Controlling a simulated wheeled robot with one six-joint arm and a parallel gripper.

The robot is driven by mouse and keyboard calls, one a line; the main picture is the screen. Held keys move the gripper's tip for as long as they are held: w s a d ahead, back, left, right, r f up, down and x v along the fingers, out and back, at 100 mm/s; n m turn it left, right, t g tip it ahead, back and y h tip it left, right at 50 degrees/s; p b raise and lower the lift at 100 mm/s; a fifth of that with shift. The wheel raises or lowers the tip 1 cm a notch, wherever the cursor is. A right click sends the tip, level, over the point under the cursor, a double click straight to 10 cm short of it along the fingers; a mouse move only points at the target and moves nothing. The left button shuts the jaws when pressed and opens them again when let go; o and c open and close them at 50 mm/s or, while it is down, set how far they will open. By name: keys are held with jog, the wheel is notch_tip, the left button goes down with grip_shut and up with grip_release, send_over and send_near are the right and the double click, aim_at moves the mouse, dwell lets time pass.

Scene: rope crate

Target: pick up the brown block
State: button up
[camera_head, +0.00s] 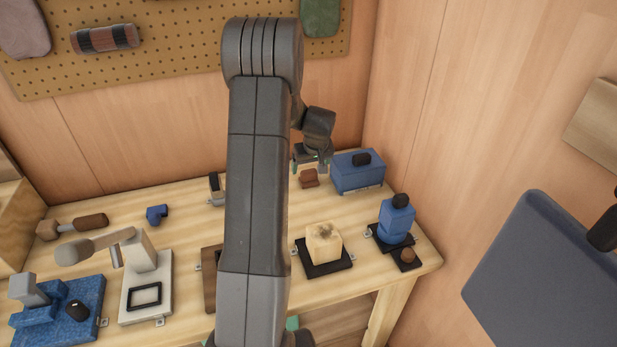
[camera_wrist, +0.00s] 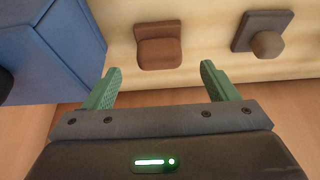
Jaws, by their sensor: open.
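The brown block (camera_head: 309,178) sits on the wooden workbench (camera_head: 185,215) near its back edge, left of a blue box. My gripper (camera_head: 312,166) is above and beside the block at the back of the bench. In the wrist view my gripper's two green fingers (camera_wrist: 160,82) are spread apart and empty. The block lies beyond the fingertips, roughly centred between them, with no visible contact.
A blue box (camera_head: 358,173) with a black knob stands close to the block; it also fills the upper left of the wrist view (camera_wrist: 50,55). A dark plate with a round knob (camera_wrist: 265,40) lies on the other side. A pale wood cube (camera_head: 323,243) and a blue bottle-like object (camera_head: 396,222) stand nearer.

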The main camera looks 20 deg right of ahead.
aim_at(309, 171)
jog(key=shift+p+x, duration=0.75)
jog(key=shift+x, duration=2.15)
jog(key=c, duration=1.1)
